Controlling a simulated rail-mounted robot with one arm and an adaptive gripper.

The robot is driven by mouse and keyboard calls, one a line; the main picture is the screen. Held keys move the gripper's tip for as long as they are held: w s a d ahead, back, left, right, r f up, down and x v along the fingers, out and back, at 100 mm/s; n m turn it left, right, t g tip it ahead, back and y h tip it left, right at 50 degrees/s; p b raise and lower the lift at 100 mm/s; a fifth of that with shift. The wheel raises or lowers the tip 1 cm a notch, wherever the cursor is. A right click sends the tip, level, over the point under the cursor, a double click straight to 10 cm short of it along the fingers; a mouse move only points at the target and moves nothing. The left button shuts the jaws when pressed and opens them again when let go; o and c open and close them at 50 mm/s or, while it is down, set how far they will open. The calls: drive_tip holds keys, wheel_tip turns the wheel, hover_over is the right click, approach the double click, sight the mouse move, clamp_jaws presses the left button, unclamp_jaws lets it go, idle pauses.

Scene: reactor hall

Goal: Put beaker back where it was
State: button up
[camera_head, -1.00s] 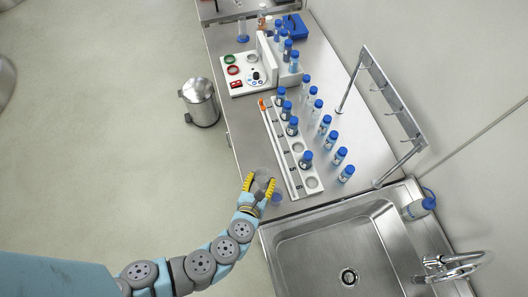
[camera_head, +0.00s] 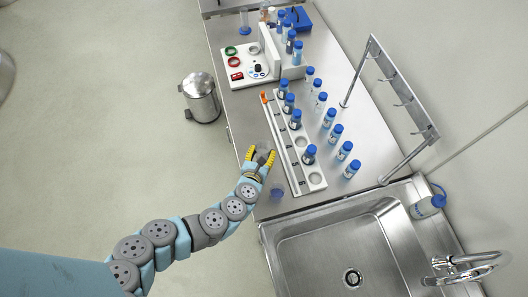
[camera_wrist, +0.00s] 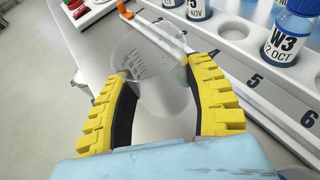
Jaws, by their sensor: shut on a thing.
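A clear glass beaker (camera_wrist: 150,60) with graduation marks stands tilted in the wrist view, between the two yellow-padded fingers. My gripper (camera_wrist: 160,95) is shut on it. In the head view my gripper (camera_head: 261,158) is over the steel bench (camera_head: 235,115), left of the white numbered rack (camera_head: 291,164). The beaker is faint there and I cannot tell whether its base touches the bench.
The rack holds several blue-capped bottles (camera_head: 309,151), and more stand in a row to its right. A small clear bluish item (camera_head: 277,192) is near my wrist. A white device (camera_head: 250,65) stands behind; the sink (camera_head: 325,255) is in front.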

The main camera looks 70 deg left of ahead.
sight(264, 151)
drive_tip(key=shift+w+a+f, duration=0.15)
drive_tip(key=shift+a+f, duration=0.05)
drive_tip(key=shift+f, duration=0.2)
drive_tip(key=shift+w+a+f, duration=0.15)
drive_tip(key=shift+f, duration=0.2)
drive_tip(key=shift+w+a+f, duration=0.2)
drive_tip(key=shift+a+f, duration=0.1)
drive_tip(key=shift+a, duration=0.2)
drive_tip(key=shift+w+a+f, duration=0.25)
drive_tip(key=shift+f, duration=0.2)
wheel_tip(264, 151, down, 3)
drive_tip(key=shift+a+r+b, duration=0.1)
drive_tip(key=shift+r+b, duration=0.05)
drive_tip(key=shift+b, duration=0.4)
drive_tip(key=shift+f, duration=0.35)
drive_tip(key=shift+f, duration=0.1)
drive_tip(key=o, duration=1.2)
